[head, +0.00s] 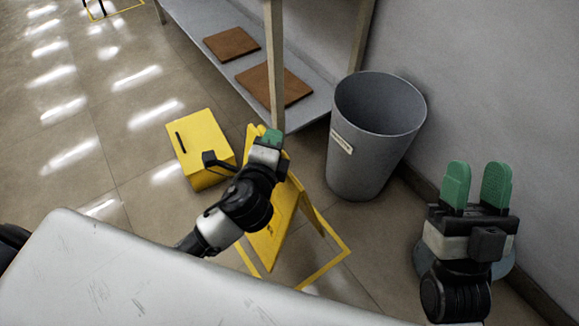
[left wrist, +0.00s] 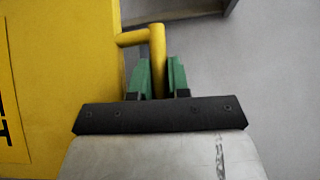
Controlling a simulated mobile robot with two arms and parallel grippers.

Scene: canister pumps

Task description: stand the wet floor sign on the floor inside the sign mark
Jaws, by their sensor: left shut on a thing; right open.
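The yellow wet floor sign (head: 275,236) is roughly upright at the middle of the head view, its panel seen at a slant. My left gripper (head: 270,140) is shut on the top of it. In the left wrist view the green fingers (left wrist: 158,78) close around the sign's yellow handle (left wrist: 157,45), with the panel (left wrist: 60,70) to the left. The sign mark (head: 330,267) is a yellow outline on the floor around the sign's lower end, partly hidden. I cannot tell whether the sign touches the floor. My right gripper (head: 477,187) is open and empty at the right.
A grey bin (head: 365,155) stands right of the sign, near the wall. A yellow box (head: 200,145) with a black slot is on the floor to the left. A shelf (head: 205,15) with brown boards (head: 232,43) is behind. The left floor is clear.

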